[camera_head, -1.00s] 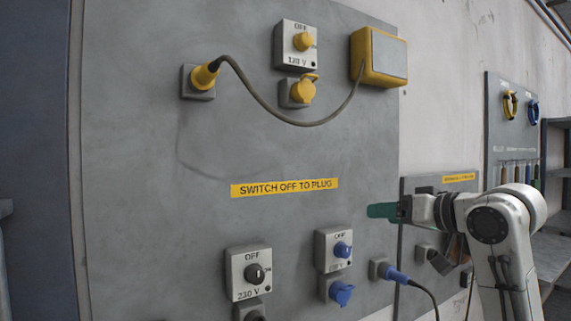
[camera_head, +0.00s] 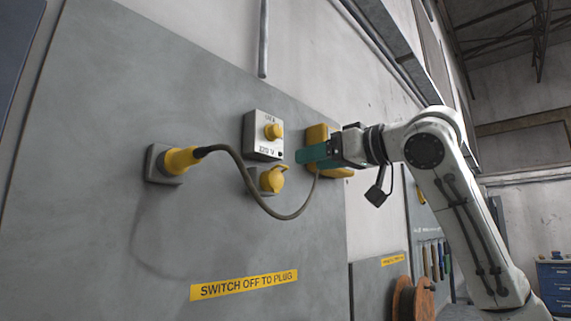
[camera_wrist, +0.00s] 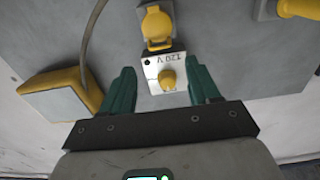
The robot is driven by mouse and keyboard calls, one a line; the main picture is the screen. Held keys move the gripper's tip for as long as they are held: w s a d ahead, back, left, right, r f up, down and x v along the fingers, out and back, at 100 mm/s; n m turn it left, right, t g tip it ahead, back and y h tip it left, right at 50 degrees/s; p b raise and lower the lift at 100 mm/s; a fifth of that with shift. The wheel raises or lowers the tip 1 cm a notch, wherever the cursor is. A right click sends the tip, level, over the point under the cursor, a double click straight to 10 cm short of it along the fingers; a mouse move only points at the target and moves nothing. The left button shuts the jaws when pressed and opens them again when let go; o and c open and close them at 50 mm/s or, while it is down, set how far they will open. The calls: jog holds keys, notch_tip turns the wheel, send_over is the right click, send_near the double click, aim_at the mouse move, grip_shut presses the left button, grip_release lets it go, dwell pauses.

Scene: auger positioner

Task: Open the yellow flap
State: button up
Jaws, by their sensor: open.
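The yellow flap (camera_head: 272,180) covers a grey socket on the panel, below a switch box (camera_head: 264,135) with a yellow knob. It looks closed. In the wrist view the flap (camera_wrist: 156,25) is at the top, beyond the switch box (camera_wrist: 165,78), as that view is upside down. My gripper (camera_head: 306,156) has green fingers and is right of the switch box and flap, in front of the yellow box. In the wrist view my gripper (camera_wrist: 162,88) is open and empty, with the switch's yellow knob showing between the fingers. It seems apart from the flap.
A yellow plug (camera_head: 181,160) sits in a socket at left; its grey cable (camera_head: 250,190) loops below the flap to the yellow box (camera_head: 318,134), which is partly behind my gripper. A yellow sign (camera_head: 243,285) is lower down. The panel left of the plug is clear.

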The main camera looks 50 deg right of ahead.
aim_at(285, 167)
jog(key=w+p, duration=0.1)
jog(key=w, duration=0.6)
jog(key=shift+w+a, duration=0.15)
jog(key=shift+w, duration=0.25)
jog(key=shift+f, duration=0.1)
jog(key=c, duration=1)
